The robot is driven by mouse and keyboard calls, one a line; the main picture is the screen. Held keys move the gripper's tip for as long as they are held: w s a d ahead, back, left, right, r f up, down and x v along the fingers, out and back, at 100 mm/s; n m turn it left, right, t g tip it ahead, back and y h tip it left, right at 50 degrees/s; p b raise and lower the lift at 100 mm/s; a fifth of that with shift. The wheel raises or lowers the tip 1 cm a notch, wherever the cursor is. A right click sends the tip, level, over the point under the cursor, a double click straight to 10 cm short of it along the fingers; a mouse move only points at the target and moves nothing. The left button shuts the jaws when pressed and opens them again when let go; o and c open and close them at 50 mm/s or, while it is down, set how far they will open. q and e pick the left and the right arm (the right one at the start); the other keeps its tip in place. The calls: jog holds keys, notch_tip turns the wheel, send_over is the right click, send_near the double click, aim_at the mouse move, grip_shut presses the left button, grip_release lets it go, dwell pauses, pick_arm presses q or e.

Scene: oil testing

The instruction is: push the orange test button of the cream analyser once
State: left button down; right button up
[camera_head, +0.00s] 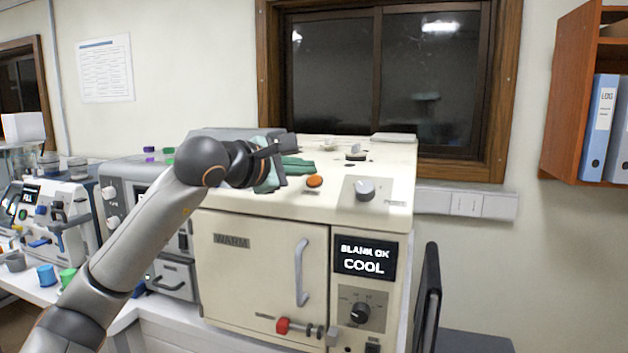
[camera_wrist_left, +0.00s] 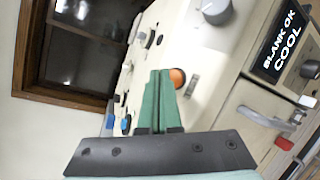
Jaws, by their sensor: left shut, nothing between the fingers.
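The cream analyser (camera_head: 262,210) stands on the bench in the head view, with a display reading "BLANK OK COOL" (camera_head: 365,259). Its orange test button (camera_head: 314,181) sits on the top near the front edge, left of a grey knob (camera_head: 364,189). My left gripper (camera_head: 306,166) is above the analyser's top, its green fingers shut and empty. In the left wrist view the fingertips (camera_wrist_left: 160,72) lie right beside the orange button (camera_wrist_left: 177,77). I cannot tell whether they touch it. The button is mostly uncovered in both views. My right gripper is not in view.
The knob (camera_wrist_left: 216,10) and several small parts stand on the analyser's top. A door with a handle (camera_head: 301,272) and a red-tipped lever (camera_head: 283,325) are on its front. Other instruments (camera_head: 55,215) crowd the bench at left. A dark window (camera_head: 385,75) is behind.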

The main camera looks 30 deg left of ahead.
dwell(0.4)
pick_arm(q)
jog(key=shift+w+f, duration=0.25)
jog(key=shift+f, duration=0.15)
jog(key=shift+w+a+f+b, duration=0.15)
jog(key=shift+w+f+b, duration=0.1)
jog(key=shift+f+b, duration=0.15)
dwell(0.6)
jog(key=shift+r, duration=0.1)
jog(key=shift+s+r+p, duration=0.4)
jog(key=shift+s+r, duration=0.1)
jog(key=shift+r, duration=0.15)
jog(key=s+r, duration=0.1)
jog(key=s+r+p, duration=0.1)
jog(key=d+r+p, duration=0.1)
jog(key=r, duration=0.1)
jog(key=shift+s, duration=0.4)
dwell(0.9)
